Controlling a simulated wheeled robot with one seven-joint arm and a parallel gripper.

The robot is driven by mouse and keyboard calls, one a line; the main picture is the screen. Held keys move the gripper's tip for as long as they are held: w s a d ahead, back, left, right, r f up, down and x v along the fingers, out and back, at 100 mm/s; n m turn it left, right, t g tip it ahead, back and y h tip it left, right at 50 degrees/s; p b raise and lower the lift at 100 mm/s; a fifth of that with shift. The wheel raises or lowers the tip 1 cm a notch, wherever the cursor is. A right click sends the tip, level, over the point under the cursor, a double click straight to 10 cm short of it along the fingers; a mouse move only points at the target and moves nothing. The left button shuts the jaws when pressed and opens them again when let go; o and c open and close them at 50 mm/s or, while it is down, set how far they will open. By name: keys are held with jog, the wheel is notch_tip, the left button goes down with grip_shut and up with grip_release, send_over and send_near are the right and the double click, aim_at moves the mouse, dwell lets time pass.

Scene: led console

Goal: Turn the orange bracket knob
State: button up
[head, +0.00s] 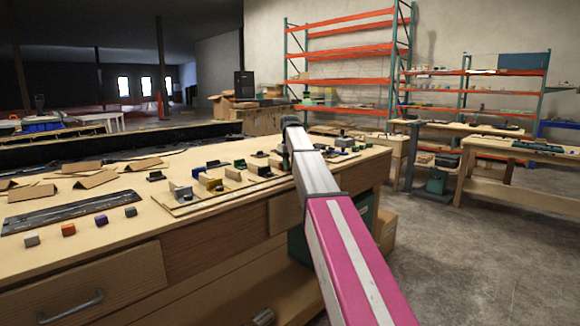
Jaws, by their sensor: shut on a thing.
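A light wooden board (185,211) on the workbench carries several small bracket-like parts and blocks in grey, yellow, green, blue and black. I cannot make out an orange bracket knob for sure at this size. My arm reaches from the lower right to the board's right part and bends down there. My gripper's fingers are hidden behind the arm, so neither they nor what is between them shows.
Grey, orange, purple and dark cubes, including the orange cube (68,229), stand on the workbench (140,232) near its front edge. A dark flat panel (75,211) and several folded cardboard pieces lie at the left. Open floor (440,250) lies to the right.

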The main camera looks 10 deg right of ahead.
jog(key=shift+m, duration=0.9)
jog(key=o, duration=1)
jog(key=shift+c, duration=0.2)
